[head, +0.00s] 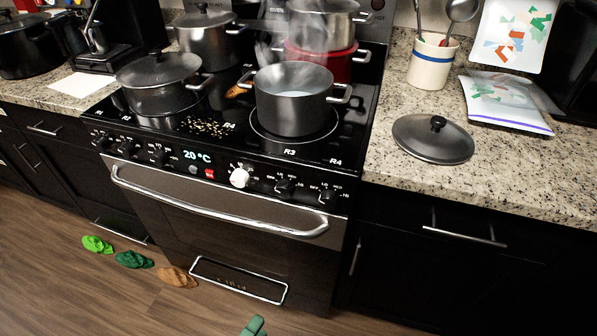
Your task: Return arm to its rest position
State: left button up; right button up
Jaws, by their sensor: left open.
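Only a small teal tip of my left gripper (254,326) shows, at the bottom edge, in front of and below the stove. The rest of it is cut off by the frame. I see nothing held at that tip, and it is apart from the stove. My right gripper is out of view. An open grey pot (292,104) with steaming liquid stands on the front right burner of the stove (215,222). A dark round lid (433,138) lies on the counter to the right of the stove.
A lidded pot (160,88) stands on the front left burner, with several pots behind. Crumbs (208,126) lie on the cooktop. Green and brown crumpled items (134,260) lie on the floor.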

pick_arm(q)
jog(key=s+a+f+m+g+y, duration=0.7)
jog(key=s+a+f+m+g, duration=0.3)
jog(key=s+a+f+m, duration=1.15)
jog(key=w+d+r+n+t, duration=0.1)
jog(key=d+r+n, duration=0.1)
jog(key=d+n, duration=0.7)
jog(key=w+r+t+p, duration=0.1)
jog(key=w+r+p, duration=0.2)
jog(key=r+p, duration=0.1)
jog(key=w+r+m+t+p, duration=0.1)
jog(key=w+r+p, duration=0.2)
jog(key=r+p, duration=0.2)
notch_tip(320, 180, up, 2)
jog(key=shift+r+p, duration=0.1)
jog(key=shift+p, duration=0.2)
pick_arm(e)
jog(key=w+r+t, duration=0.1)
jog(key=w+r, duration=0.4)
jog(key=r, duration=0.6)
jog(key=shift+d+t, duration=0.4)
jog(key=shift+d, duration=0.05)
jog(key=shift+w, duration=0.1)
